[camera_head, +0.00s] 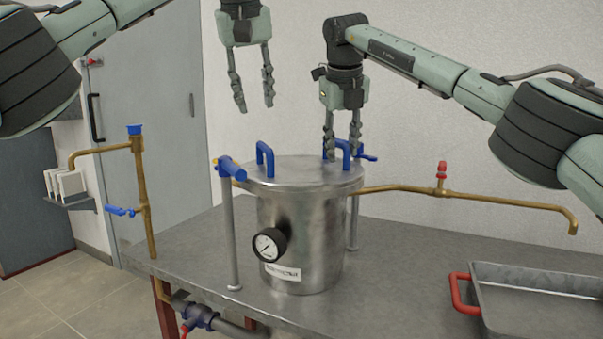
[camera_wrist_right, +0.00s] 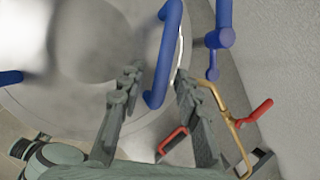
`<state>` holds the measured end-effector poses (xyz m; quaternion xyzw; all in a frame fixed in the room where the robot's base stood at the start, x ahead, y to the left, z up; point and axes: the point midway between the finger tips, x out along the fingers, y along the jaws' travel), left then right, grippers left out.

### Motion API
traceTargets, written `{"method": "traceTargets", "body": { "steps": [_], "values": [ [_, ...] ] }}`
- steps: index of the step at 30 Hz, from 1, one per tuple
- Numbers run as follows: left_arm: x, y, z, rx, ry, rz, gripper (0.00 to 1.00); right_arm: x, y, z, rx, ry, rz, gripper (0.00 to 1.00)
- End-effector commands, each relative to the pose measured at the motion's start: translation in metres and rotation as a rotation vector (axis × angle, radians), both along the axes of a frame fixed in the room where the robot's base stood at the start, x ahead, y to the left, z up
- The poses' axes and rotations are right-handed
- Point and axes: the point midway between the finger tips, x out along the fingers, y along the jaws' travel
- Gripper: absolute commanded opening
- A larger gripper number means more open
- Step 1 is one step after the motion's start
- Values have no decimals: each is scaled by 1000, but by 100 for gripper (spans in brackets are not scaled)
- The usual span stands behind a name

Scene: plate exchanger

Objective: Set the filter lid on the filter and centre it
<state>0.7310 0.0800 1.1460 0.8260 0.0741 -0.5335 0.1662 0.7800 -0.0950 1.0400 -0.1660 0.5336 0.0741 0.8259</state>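The filter (camera_head: 300,235) is a steel cylinder on the bench, with a black-rimmed gauge on its front. The round steel lid (camera_head: 300,178) lies on its top and looks level; I cannot tell how well it is centred. The lid has two blue handles, a left one (camera_head: 265,160) and a right one (camera_wrist_right: 167,55). My right gripper (camera_head: 342,150) is down at the right handle. In the right wrist view its fingers (camera_wrist_right: 160,80) stand apart on either side of the handle. My left gripper (camera_head: 256,103) is open and empty, above and left of the lid.
Blue-handled clamps on posts (camera_head: 230,230) flank the filter. A brass pipe (camera_head: 470,198) with a red valve handle runs right; another brass pipe (camera_head: 142,190) stands at left. A grey tray (camera_head: 540,318) with a red handle sits at the bench's right front.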

Motion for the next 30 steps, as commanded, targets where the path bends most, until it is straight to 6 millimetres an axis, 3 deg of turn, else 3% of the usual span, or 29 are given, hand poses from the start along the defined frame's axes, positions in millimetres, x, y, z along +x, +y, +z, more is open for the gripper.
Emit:
{"method": "traceTargets", "body": {
  "steps": [5, 18, 30],
  "values": [
    [-1, 0, 2, 0, 0, 0, 33, -8, 1, 18, 1, -3, 1, 33],
    [-1, 0, 2, 0, 0, 0, 33, -44, 6, 96, 0, -3, -1, 33],
    [-1, 0, 1, 0, 0, 0, 33, -51, 7, 109, 0, -1, 0, 33]
  ]
}}
